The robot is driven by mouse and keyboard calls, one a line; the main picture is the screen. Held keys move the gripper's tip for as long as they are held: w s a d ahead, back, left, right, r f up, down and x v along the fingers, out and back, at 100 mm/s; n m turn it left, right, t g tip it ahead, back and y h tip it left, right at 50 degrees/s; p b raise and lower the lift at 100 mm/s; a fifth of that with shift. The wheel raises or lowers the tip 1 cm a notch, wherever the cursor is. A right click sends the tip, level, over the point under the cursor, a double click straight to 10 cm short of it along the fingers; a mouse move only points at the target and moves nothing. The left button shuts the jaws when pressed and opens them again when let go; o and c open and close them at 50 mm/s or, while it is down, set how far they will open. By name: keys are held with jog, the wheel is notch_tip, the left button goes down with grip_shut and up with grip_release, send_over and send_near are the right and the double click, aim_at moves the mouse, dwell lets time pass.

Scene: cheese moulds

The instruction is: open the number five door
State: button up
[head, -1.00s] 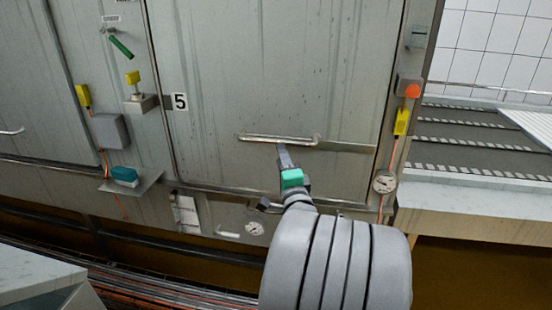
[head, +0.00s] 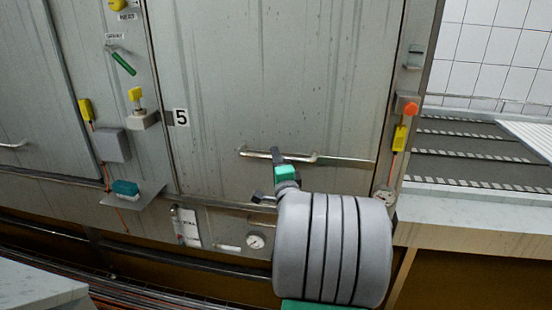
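Left of the door are a green lever (head: 123,63), yellow switches, a grey box (head: 113,145) and a small shelf (head: 133,195). A conveyor (head: 470,155) lies at right; a pale counter corner (head: 38,285) is lower left.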

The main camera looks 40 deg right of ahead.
grip_shut()
dwell(0.8)
jog(key=shift+r, duration=0.1)
